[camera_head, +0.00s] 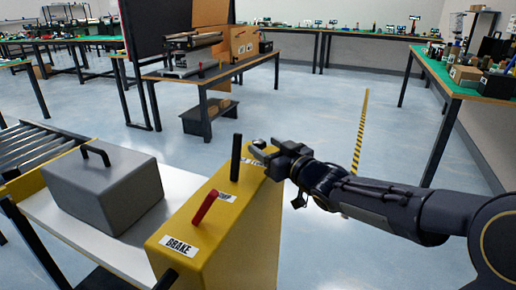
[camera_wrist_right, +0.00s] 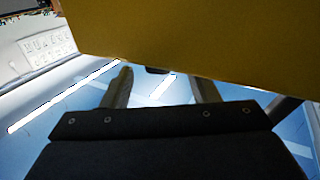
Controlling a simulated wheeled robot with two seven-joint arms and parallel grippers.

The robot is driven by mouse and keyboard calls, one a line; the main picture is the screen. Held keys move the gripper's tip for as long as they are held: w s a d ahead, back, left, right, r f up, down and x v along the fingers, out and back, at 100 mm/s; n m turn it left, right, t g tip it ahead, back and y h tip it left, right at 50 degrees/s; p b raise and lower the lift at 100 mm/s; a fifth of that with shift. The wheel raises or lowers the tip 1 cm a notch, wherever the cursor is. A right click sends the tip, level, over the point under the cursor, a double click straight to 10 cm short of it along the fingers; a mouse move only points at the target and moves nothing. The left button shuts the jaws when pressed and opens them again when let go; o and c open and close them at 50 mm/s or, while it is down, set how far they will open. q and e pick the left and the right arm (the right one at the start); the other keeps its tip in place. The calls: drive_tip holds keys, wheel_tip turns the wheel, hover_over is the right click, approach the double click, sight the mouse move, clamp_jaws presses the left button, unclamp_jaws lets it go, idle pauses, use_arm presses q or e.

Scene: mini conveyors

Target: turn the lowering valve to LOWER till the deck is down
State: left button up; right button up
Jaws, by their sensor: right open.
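The yellow control box (camera_head: 185,225) stands at the lower middle of the head view. On top are a red lever (camera_head: 205,207), an upright black lever (camera_head: 236,158) and a small rounded knob (camera_head: 258,143) at the far end. I cannot tell for sure which is the lowering valve. My right gripper (camera_head: 266,155) is at the far end of the box, beside the knob. In the right wrist view its fingers (camera_wrist_right: 165,82) are apart, below the yellow box (camera_wrist_right: 190,35), with a small dark part (camera_wrist_right: 157,70) between the tips. The deck (camera_head: 75,215) carries a grey case (camera_head: 105,190).
A roller conveyor (camera_head: 30,150) lies at the left beside the deck. A white label reading BRAKE (camera_head: 180,246) is on the box's near end. Workbenches (camera_head: 215,75) stand farther back. The floor right of the box is open, with a yellow-black stripe (camera_head: 360,130).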

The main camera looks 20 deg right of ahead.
sight(263, 145)
drive_tip(key=shift+b+x, duration=0.3)
drive_tip(key=shift+x, duration=1.55)
